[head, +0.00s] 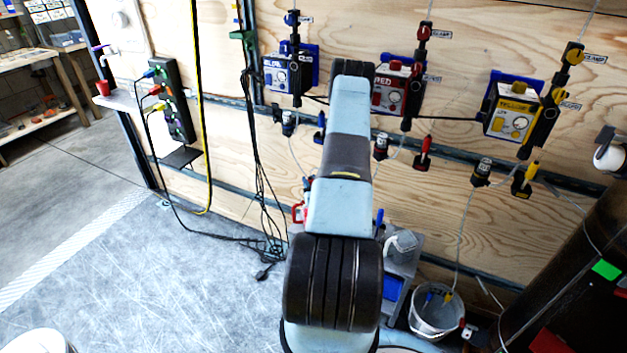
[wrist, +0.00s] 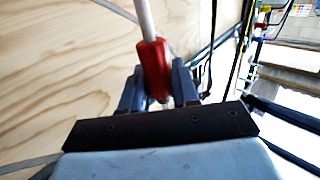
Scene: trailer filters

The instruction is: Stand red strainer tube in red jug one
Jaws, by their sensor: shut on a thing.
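In the wrist view, my gripper (wrist: 158,92) is shut on the red strainer tube (wrist: 154,66). The red part sits between the two dark fingers, and a pale tube runs up from it out of the picture. In the head view my own arm hides the gripper and the tube. A red, handle-like piece (head: 299,212) shows just left of my arm, low by the wall; I cannot tell whether it belongs to red jug one. No whole red jug is clearly seen.
A plywood wall carries blue, red (head: 393,89) and yellow (head: 513,116) pump units with hanging lines. A grey cart (head: 402,262) and a white bucket (head: 437,312) stand right of my arm. Black cables hang at left. The floor at left is clear.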

